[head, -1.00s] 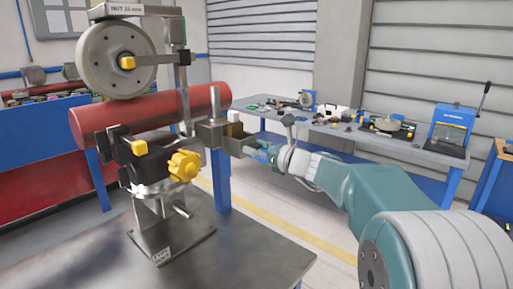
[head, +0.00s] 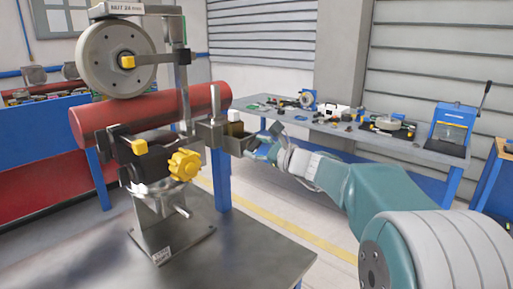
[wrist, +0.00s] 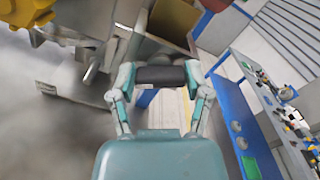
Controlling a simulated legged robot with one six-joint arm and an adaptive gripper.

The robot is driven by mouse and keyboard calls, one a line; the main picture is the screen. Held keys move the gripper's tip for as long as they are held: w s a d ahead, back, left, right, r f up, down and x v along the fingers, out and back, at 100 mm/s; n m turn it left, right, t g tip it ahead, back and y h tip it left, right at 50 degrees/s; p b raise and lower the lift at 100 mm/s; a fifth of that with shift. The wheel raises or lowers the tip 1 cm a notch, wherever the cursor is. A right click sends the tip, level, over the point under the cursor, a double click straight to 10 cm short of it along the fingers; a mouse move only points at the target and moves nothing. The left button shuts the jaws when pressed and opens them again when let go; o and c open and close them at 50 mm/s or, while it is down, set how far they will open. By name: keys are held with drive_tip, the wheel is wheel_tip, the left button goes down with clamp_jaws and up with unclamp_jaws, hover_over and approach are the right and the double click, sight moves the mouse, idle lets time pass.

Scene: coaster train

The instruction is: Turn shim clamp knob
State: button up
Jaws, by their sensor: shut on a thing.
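A lobed yellow knob (head: 184,165) sits on the front of the black clamp block (head: 152,162), below the red roller. Part of a yellow knob also shows at the top left of the wrist view (wrist: 28,14). What the bar belongs to is unclear.
The red roller (head: 150,113) and grey wheel (head: 117,62) stand above the clamp. A metal post (head: 215,105) rises between the knob and my gripper. A bench (head: 345,128) with tools is behind.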

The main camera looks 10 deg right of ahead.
drive_tip(key=n, duration=0.6)
drive_tip(key=shift+a+f+n, duration=0.1)
drive_tip(key=shift+n, duration=0.2)
drive_tip(key=n, duration=0.4)
drive_tip(key=shift+f, duration=0.15)
drive_tip(key=shift+f+n, duration=0.1)
drive_tip(key=shift+n, duration=0.8)
drive_tip(key=shift+f, duration=0.1)
drive_tip(key=o, duration=1.1)
drive_tip(key=shift+o, duration=0.3)
drive_tip(key=shift+a, duration=0.1)
drive_tip(key=shift+s+r, duration=0.1)
drive_tip(key=shift+r, duration=0.1)
